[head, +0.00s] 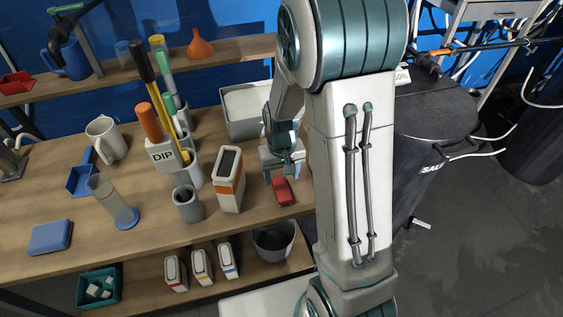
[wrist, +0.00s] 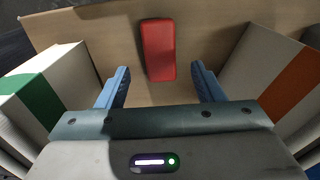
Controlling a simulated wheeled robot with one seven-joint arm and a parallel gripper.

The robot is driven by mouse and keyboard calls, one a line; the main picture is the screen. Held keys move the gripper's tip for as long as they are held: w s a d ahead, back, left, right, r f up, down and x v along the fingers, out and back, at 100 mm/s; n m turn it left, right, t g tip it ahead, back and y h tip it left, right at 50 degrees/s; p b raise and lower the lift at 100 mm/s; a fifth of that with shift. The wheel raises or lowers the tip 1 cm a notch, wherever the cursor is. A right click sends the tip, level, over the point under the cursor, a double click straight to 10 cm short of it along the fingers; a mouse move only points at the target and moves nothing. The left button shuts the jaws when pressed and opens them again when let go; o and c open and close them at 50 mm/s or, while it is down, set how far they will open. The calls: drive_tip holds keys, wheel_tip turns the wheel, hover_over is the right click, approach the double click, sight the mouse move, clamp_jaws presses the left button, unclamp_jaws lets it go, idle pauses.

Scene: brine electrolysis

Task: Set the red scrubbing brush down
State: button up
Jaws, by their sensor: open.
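The red scrubbing brush (head: 283,191) lies on the wooden bench top near its front right edge. In the wrist view the red brush (wrist: 158,50) lies flat on the wood, just beyond and between my two blue fingers. My gripper (head: 282,165) is above and just behind the brush in the head view. In the wrist view my gripper (wrist: 160,85) is open, with a gap between each finger and the brush. Its bristles are not visible.
A white box with an orange band (head: 229,180) stands left of the brush. A grey-white bin (head: 245,108) is behind my gripper. In the wrist view a box with a green band (wrist: 45,88) stands on the left. The bench edge is close to the brush.

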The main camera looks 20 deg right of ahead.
sight(282, 189)
drive_tip(key=s+r+t, duration=0.3)
drive_tip(key=s+r, duration=1.1)
drive_tip(key=r, duration=0.4)
drive_tip(key=shift+s, duration=0.2)
drive_tip(key=shift+a, duration=0.1)
idle(0.7)
